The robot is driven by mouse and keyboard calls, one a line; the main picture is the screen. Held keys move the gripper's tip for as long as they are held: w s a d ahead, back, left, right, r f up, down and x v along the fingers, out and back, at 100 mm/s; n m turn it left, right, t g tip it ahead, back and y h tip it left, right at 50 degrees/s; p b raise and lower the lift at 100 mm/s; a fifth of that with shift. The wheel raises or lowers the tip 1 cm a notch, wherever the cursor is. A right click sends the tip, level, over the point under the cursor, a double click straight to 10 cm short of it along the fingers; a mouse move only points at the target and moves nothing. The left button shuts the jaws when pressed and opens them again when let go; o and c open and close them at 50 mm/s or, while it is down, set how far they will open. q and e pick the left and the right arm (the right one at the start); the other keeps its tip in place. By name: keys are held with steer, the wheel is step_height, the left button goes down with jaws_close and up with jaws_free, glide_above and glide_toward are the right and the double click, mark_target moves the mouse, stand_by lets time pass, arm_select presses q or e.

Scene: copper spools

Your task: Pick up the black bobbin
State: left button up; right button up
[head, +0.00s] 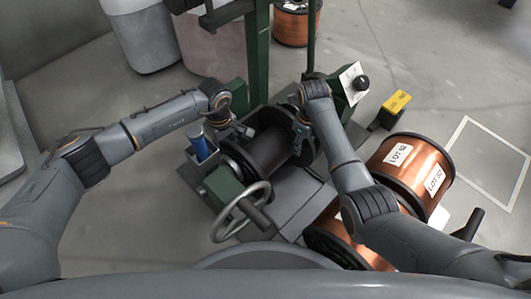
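The black bobbin (268,150) is an empty dark spool. It lies on its side in the green and grey machine (225,186) in the middle of the head view. My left gripper (245,131) is at the bobbin's upper left, close to its left flange. My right gripper (300,138) is at its right end, by the right flange. Both fingertips are small and dark against the bobbin, so I cannot tell whether they touch it or are open or shut.
A handwheel (241,211) sticks out at the machine's front. A yellow box (397,103), another copper spool (297,22) and large bins (143,37) are further back. A white-outlined floor area (490,160) is empty.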

arm_select(q)
jaws_close()
arm_select(e)
jaws_close()
arm_select(q)
steer(key=shift+r, duration=0.1)
arm_select(e)
steer(key=shift+r, duration=0.1)
